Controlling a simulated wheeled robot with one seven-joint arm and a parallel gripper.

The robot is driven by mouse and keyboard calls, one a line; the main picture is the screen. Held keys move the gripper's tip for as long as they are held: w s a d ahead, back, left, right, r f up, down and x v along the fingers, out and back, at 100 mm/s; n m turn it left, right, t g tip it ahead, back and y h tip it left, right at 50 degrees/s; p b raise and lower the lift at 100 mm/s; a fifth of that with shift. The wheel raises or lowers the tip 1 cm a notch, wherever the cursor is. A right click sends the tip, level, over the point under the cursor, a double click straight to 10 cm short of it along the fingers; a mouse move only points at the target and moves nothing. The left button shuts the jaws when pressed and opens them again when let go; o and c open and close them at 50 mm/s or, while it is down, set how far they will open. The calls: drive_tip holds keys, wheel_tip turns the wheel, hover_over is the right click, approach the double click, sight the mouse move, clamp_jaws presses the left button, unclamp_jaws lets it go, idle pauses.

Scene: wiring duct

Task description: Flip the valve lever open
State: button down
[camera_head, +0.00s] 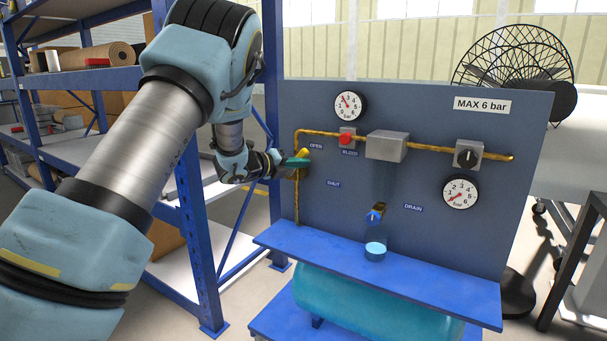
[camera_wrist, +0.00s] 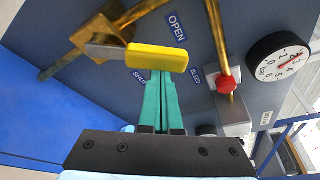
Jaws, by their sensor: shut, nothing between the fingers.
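The valve lever has a yellow handle (camera_wrist: 157,58) on a grey metal arm, joined to a brass valve body (camera_wrist: 100,35). In the wrist view the handle lies between the OPEN label (camera_wrist: 177,25) and the SHUT label (camera_wrist: 139,76). In the head view the handle (camera_head: 303,153) tilts up and right, just left of the OPEN label (camera_head: 316,146). My gripper (camera_wrist: 162,78) is shut and empty, its teal fingers together right at the handle. My gripper (camera_head: 305,162) partly covers the valve in the head view.
Brass pipe (camera_head: 425,147) runs across the panel (camera_head: 430,110) to a red bleed button (camera_head: 346,139), a grey box (camera_head: 386,146) and a black knob (camera_head: 466,155). Two gauges (camera_head: 350,105) and a drain valve (camera_head: 376,213) sit there too. Blue shelving (camera_head: 195,215) stands left.

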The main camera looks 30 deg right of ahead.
drive_tip(key=shift+w+a+r+n+g+h+b, duration=0.1)
drive_tip(key=shift+w+a+r+n+h+b, duration=0.3)
drive_tip(key=shift+w+n+b, duration=0.3)
drive_tip(key=shift+w+a+r+n+g+h+b, duration=0.1)
drive_tip(key=shift+w+a+r+n+h+b, duration=0.25)
drive_tip(key=shift+n, duration=0.55)
drive_tip(key=shift+w+a+r+n+g+h+b, duration=0.1)
drive_tip(key=shift+w+a+r+n+h+b, duration=0.15)
drive_tip(key=shift+w+r+n+b, duration=0.4)
drive_tip(key=shift+w+f, duration=0.15)
drive_tip(key=shift+w, duration=0.05)
